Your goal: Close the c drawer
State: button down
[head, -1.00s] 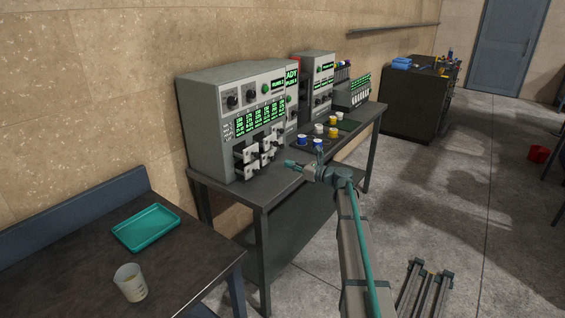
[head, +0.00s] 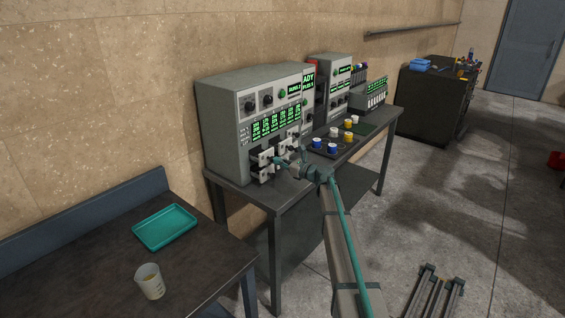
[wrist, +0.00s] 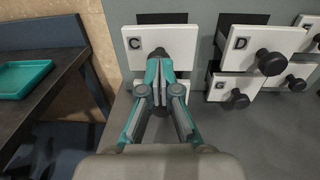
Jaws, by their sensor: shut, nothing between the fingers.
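The C drawer (wrist: 185,37) has a white front with a black knob and a "C" label. A dark opening shows above its front, so it stands out from the grey machine. My gripper (wrist: 158,64) is shut and empty, its fingertips in front of the C drawer's knob. I cannot tell whether they touch. In the head view my gripper (head: 276,160) is at the small white drawer fronts on the machine (head: 225,130); the C front there is partly hard to make out.
The D drawer (wrist: 234,40) and the G drawer (wrist: 222,88) stand out to the right. Another white front lies below C, mostly behind my fingers. Cups (head: 332,148) stand on the bench at right. A teal tray (head: 165,227) and a beaker (head: 150,282) are on the left table.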

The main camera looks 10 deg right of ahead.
aim_at(268, 156)
jog(key=b+x, duration=0.1)
jog(key=x, duration=0.5)
jog(key=shift+w+b, duration=0.3)
jog(key=shift+w, duration=0.05)
jog(key=shift+w+r, duration=0.1)
jog(key=shift+r, duration=0.1)
